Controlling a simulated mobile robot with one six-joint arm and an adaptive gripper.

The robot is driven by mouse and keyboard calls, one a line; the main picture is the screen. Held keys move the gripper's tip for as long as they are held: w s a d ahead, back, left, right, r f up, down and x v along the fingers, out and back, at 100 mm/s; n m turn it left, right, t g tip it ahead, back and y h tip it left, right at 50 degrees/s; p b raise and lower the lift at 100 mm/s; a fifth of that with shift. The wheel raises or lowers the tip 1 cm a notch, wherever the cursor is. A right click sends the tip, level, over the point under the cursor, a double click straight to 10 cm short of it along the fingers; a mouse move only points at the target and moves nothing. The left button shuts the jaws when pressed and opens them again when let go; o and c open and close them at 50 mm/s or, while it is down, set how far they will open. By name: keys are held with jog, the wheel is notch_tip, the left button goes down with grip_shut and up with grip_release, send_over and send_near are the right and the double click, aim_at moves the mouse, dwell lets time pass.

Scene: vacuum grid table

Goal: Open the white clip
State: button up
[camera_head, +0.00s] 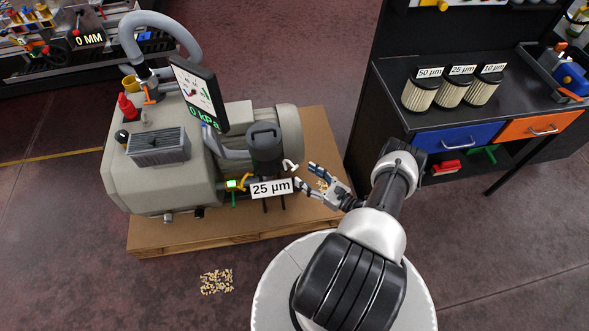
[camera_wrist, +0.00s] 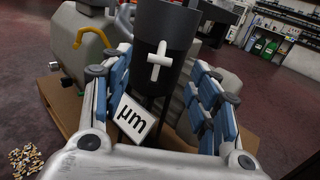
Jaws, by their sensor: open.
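The white clip (camera_head: 290,165) sticks out from the right side of the black filter canister (camera_head: 264,148) on the pump. In the wrist view the clip (camera_wrist: 158,60) shows as a white cross on the front of the canister (camera_wrist: 178,25), near the middle of the picture. My gripper (camera_head: 307,176) is open and empty, just right of the clip and a little below it in the head view. In the wrist view its blue-padded fingers (camera_wrist: 158,72) stand on either side of the clip, apart from it. I cannot tell the exact distance.
A "25 µm" label (camera_head: 271,188) hangs below the canister. The beige pump (camera_head: 160,185) stands on a wooden pallet (camera_head: 160,242). Small pellets (camera_head: 216,281) lie on the floor. Several filters (camera_head: 453,91) stand on the black bench (camera_head: 395,75) at the right.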

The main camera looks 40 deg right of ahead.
aim_at(295, 167)
jog(key=w, duration=0.4)
jog(key=w+a+b, duration=0.1)
jog(key=w, duration=0.1)
grip_shut()
dwell(0.7)
